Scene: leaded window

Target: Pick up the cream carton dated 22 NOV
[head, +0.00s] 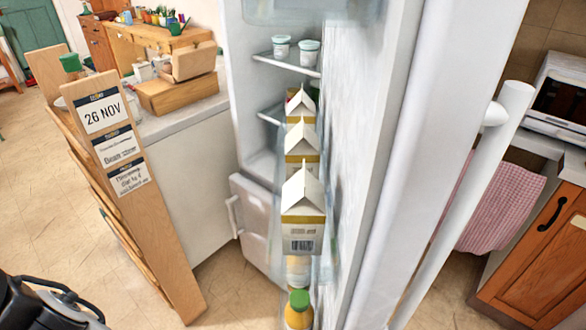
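Three white gable-top cartons stand in a row in the clear shelf of the open fridge door in the head view. The nearest carton (302,205) has a gold band and shows a barcode on its lower face. The middle carton (301,143) and the farthest carton (300,104) are partly hidden behind the ones in front. I can read no date on any of them, so I cannot tell which is dated 22 NOV. My gripper's fingers do not show; only a dark part, apparently of my arm, is at the lower left corner.
A wooden board (140,215) at left carries a card reading 26 NOV (102,111). Two small tubs (309,52) sit on a fridge shelf. A green-capped bottle (299,311) is below the cartons. The white door handle (455,210) sticks out at right. Open floor lies at left.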

